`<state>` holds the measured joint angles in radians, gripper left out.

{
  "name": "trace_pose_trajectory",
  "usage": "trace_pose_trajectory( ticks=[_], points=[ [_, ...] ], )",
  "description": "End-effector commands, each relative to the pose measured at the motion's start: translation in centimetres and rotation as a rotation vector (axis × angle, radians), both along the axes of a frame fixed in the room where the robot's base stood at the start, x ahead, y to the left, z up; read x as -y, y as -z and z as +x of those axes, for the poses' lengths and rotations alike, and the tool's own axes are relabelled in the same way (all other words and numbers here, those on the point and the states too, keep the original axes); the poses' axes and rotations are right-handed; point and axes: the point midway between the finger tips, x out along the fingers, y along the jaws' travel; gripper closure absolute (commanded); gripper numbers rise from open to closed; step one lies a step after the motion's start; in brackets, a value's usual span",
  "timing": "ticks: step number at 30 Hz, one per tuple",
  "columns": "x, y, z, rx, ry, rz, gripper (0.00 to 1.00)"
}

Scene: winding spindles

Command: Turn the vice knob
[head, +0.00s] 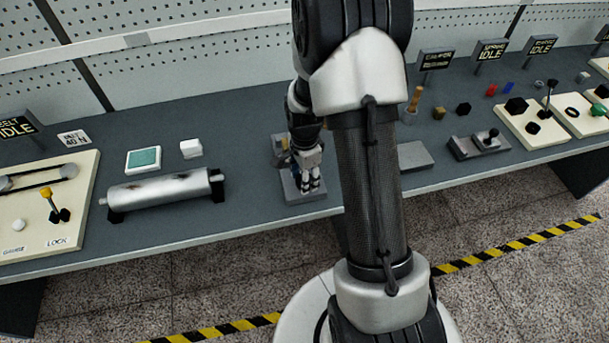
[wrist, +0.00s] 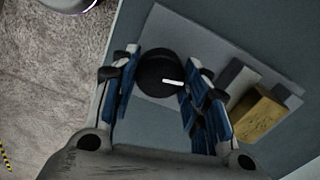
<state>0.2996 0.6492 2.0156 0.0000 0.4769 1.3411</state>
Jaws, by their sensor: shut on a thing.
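The vice knob (wrist: 158,74) is a round black knob with a short white mark, seen from above in the wrist view. The mark lies near the right finger and runs almost level across the picture. My gripper (wrist: 163,66) has its blue-padded fingers on both sides of the knob and is shut on it. The vice's grey base plate (wrist: 221,45) carries grey jaws with a brass-coloured block (wrist: 255,113) to the right of the knob. In the head view my gripper (head: 309,187) is over the vice base (head: 305,197), and its fingers hide the knob.
A silver roller (head: 160,189), a teal-topped box (head: 143,159) and a white block (head: 190,148) stand left on the grey bench. A grey plate (head: 414,156) and a lever unit (head: 478,145) are to the right. The bench's front edge runs close by the vice.

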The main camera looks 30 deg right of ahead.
Motion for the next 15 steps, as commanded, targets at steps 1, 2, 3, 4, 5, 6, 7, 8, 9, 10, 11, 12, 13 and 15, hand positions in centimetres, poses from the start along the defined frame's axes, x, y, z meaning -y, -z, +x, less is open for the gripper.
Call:
trace_pose_trajectory(
  ticks=[1,2,3,4,5,6,7,8,9,10,11,12,13,15],
  points=[
    [0.01,-0.07,0.05,0.001,0.045,0.000,0.82],
    [0.01,-0.07,0.05,0.001,0.073,0.000,0.82],
    [0.01,-0.07,0.05,0.001,0.111,0.000,0.82],
    [0.01,-0.06,0.05,0.001,0.140,0.000,0.82],
    [0.02,-0.06,0.05,0.001,0.168,0.000,0.82],
    [0.01,-0.06,0.05,0.001,0.206,0.000,0.82],
    [0.01,-0.06,0.05,0.001,0.234,0.000,0.82],
    [0.02,-0.05,0.05,0.001,0.263,0.000,0.82],
    [0.02,-0.05,0.06,0.001,0.301,0.000,0.82],
    [0.02,-0.05,0.05,0.001,0.329,0.000,0.82],
    [0.02,-0.05,0.06,0.002,0.358,0.000,0.82],
    [0.01,-0.05,0.06,0.002,0.396,0.000,0.82],
    [0.01,-0.05,0.06,0.002,0.424,0.000,0.82],
    [0.02,-0.05,0.06,0.002,0.491,0.000,0.82]
  ],
)
